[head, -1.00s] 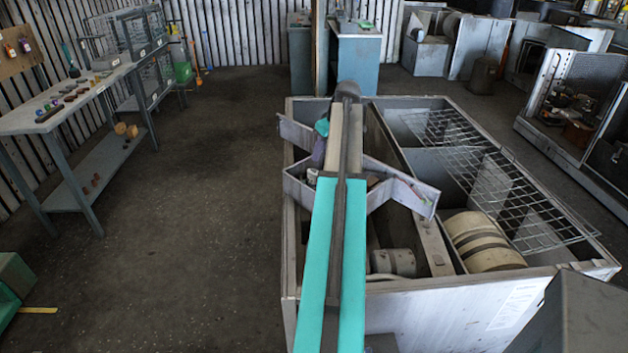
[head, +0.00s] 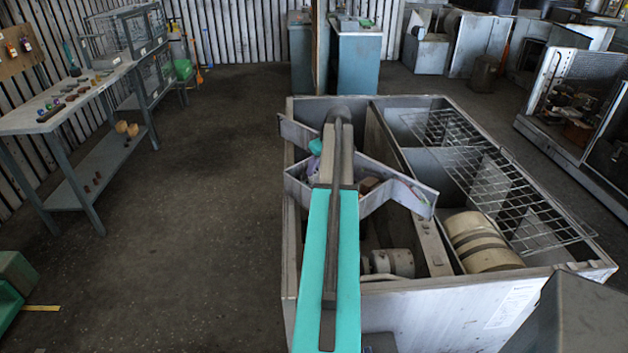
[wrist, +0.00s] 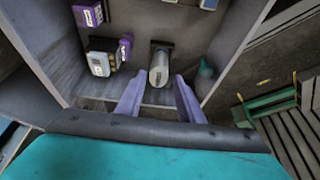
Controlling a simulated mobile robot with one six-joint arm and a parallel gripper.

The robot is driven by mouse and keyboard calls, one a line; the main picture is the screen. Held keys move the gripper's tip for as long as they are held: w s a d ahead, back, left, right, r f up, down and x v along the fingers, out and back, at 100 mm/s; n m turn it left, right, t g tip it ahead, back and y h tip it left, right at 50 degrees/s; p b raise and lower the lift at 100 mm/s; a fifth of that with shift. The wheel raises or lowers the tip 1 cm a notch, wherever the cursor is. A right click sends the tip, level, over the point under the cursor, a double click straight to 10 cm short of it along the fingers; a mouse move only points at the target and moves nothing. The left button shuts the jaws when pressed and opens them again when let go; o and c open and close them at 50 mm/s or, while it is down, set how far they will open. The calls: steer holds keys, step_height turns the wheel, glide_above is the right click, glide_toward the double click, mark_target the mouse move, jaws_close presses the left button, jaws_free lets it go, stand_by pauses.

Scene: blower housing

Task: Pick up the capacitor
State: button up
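A light grey cylinder, which looks like the capacitor (wrist: 159,70), sits upright or slightly tilted in a dark bracket against the panel in the wrist view. My gripper (wrist: 158,92) has two purple fingers, spread apart. The fingertips are to the left and right of the cylinder's lower end, with a gap on each side. No contact shows. In the head view my arm covers most of the gripper and the cylinder.
The grey blower housing (head: 440,279) surrounds the work area, with angled sheet-metal walls (head: 408,186) close by. A wire grate (head: 490,180) covers the housing's right side.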

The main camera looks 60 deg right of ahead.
mark_target(313, 179)
steer(key=shift+f, duration=0.1)
steer(key=shift+p+x, duration=1.2)
steer(key=shift+x, duration=1.35)
steer(key=shift+d, duration=0.1)
steer(key=c, duration=0.6)
